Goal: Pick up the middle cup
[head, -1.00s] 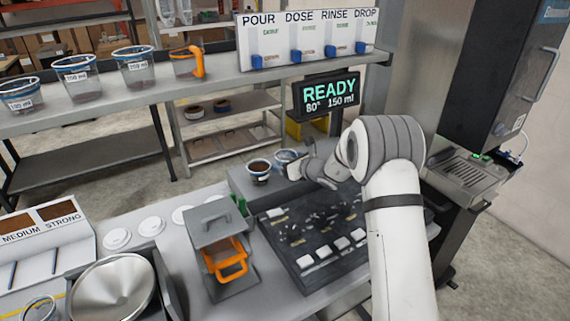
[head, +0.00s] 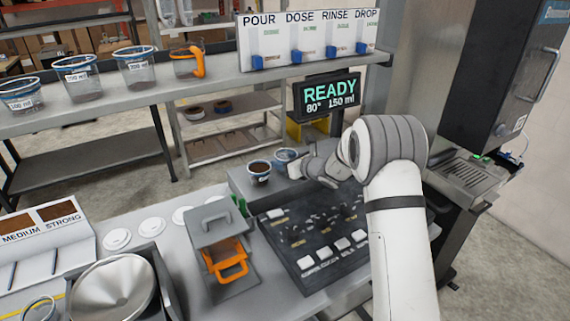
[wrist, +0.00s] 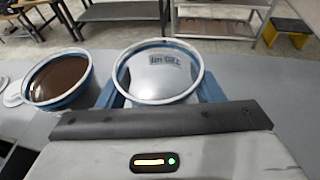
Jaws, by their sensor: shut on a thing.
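A clear cup with a pale rim and blue band (wrist: 158,75) sits between the blue fingers of my gripper (wrist: 160,98), which are shut on it in the wrist view. It looks empty, with a small dark label whose text is unclear. In the head view this cup (head: 284,156) is upright at the grey raised block, partly behind my gripper (head: 297,168). A similar cup of brown grounds (head: 259,172) stands just to its left; it also shows in the wrist view (wrist: 56,80). My arm hides the area to the right, so I cannot see whether another cup stands there.
A black panel with several white buttons (head: 325,250) lies in front of the block. A READY display (head: 327,95) stands behind. Labelled cups (head: 78,77) line the shelf at left. A dispensing machine (head: 470,175) is at right. An orange-handled box (head: 228,262) is in front.

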